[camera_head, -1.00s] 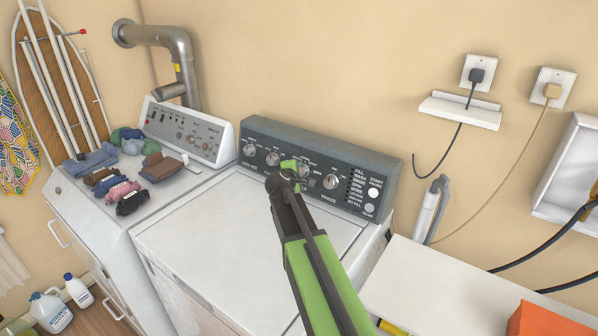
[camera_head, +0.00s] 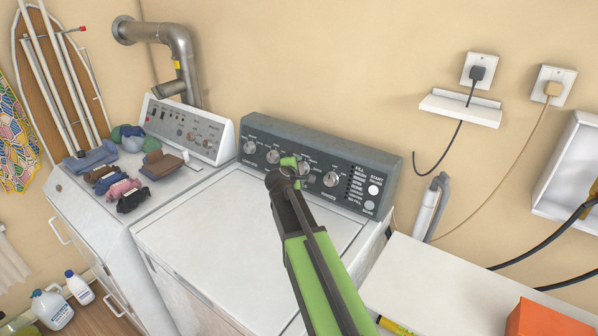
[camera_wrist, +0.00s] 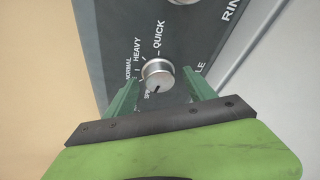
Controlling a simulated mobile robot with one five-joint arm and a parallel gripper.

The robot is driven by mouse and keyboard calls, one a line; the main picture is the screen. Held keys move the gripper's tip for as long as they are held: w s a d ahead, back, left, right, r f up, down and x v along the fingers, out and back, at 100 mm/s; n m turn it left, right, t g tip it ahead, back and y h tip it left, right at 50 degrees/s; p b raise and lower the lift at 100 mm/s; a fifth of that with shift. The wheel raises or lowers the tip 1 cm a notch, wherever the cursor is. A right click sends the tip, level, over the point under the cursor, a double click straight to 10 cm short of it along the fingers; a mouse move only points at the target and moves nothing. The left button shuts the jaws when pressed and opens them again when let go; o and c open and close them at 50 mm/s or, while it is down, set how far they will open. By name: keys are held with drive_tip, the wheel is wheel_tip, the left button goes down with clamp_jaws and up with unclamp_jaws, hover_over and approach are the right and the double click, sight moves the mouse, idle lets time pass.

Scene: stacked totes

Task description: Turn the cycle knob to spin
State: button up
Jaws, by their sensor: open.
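The cycle knob (camera_wrist: 157,73) is a round silver dial on the washer's dark control panel (camera_wrist: 112,22). In the wrist view, labels NORMAL, HEAVY, QUICK and a partly hidden one starting "SP" surround it. A dark mark on its face points to the lower left, toward the "SP" label. My gripper (camera_wrist: 159,80) is open, with one green finger on each side of the knob; contact cannot be told. In the head view my gripper (camera_head: 293,172) is at the panel, partly covering the third knob from the left (camera_head: 304,168).
Other knobs (camera_head: 249,148) and the start button (camera_head: 376,180) sit close by on the panel. The washer's white lid (camera_head: 235,235) below is clear. A dryer (camera_head: 215,150) with folded clothes stands left. A white surface (camera_head: 430,285) with an orange box (camera_head: 545,322) is at right.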

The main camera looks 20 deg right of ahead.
drive_tip(key=p+v, duration=0.7)
drive_tip(key=v, duration=1)
drive_tip(key=shift+a, duration=0.15)
drive_tip(key=shift+s, duration=0.2)
